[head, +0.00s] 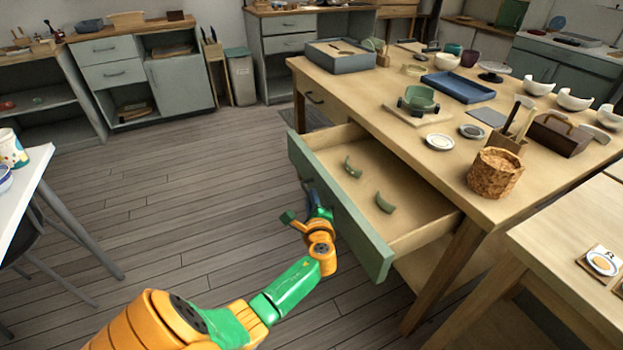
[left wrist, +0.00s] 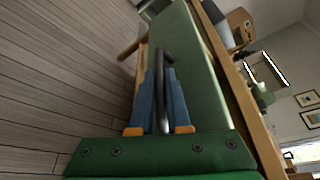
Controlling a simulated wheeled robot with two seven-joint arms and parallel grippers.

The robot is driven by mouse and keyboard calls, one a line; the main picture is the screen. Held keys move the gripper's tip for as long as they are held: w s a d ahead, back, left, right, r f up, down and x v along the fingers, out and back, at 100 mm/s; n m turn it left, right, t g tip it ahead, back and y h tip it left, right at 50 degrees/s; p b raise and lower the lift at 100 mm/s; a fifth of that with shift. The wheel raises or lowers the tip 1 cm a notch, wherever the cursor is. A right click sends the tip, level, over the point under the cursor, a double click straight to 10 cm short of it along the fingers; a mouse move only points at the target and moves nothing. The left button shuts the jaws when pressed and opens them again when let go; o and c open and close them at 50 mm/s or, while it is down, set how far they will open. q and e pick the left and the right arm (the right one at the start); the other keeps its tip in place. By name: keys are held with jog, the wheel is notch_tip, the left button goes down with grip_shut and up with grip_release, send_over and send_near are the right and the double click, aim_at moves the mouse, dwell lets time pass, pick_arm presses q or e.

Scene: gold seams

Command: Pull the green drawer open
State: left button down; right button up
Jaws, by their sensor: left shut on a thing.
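The green drawer (head: 340,206) stands well out from the wooden workbench (head: 425,118), and its inside shows. Two curved green pieces, one farther back (head: 352,167) and one nearer (head: 384,203), lie on its floor. My left gripper (head: 310,190) is at the outer face of the drawer front. In the left wrist view my left gripper (left wrist: 160,98) has its blue fingers on both sides of the dark bar handle (left wrist: 163,70), shut on it. The green drawer front (left wrist: 195,75) fills the middle there. My right gripper is not in view.
Bowls, a blue tray (head: 457,87) and a cork-like pot (head: 495,173) stand on the workbench. A second table (head: 560,225) is at the right. A white table (head: 28,172) and dark chair are at the left. The floor left of the drawer is clear.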

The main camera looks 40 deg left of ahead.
pick_arm(q)
jog(key=c, duration=0.9)
grip_release()
jog(key=shift+a, duration=0.15)
jog(key=p+v, duration=0.1)
jog(key=v, duration=0.6)
jog(key=shift+p, duration=0.3)
